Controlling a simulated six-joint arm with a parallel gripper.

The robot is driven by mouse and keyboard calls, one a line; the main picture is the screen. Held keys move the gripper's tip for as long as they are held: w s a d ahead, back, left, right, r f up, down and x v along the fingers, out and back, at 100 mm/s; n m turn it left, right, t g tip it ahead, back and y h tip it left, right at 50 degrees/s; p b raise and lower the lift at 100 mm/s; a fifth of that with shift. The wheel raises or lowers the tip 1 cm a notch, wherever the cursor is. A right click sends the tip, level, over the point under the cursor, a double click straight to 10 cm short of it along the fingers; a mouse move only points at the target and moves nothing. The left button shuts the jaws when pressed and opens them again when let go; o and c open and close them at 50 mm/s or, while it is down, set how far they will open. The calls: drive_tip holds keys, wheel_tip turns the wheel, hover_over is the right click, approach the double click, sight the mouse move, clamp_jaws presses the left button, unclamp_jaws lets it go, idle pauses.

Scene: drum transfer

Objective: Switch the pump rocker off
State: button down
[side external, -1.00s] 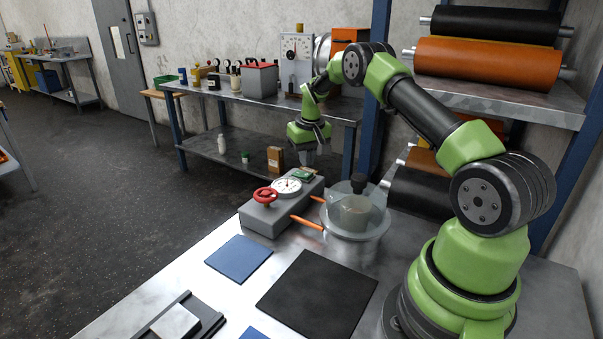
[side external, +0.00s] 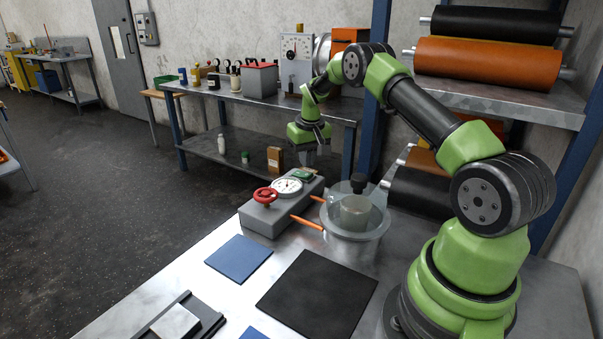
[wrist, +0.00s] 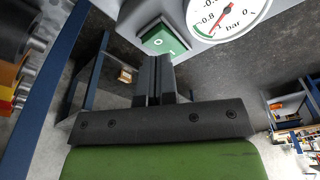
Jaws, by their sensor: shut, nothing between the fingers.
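The pump rocker (side external: 302,174) is a small green switch on top of a grey pump box (side external: 262,219). In the wrist view the rocker (wrist: 160,40) shows a white O mark on its face, in a light frame. My gripper (side external: 308,158) points down near the back end of the box in the side view. In the wrist view my gripper (wrist: 153,62) is shut and empty, its fingertips just in front of the rocker's near edge. Whether they touch it I cannot tell.
A white dial gauge (side external: 288,186) and a red handwheel (side external: 265,195) sit on the box. Orange hoses (side external: 307,222) lead to a glass chamber (side external: 377,212) with a dark knob. Blue (side external: 239,258) and black (side external: 318,293) mats lie in front.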

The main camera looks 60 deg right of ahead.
sight(306, 174)
drive_tip(key=shift+f, duration=1.35)
idle(0.4)
drive_tip(key=shift+r, duration=3.45)
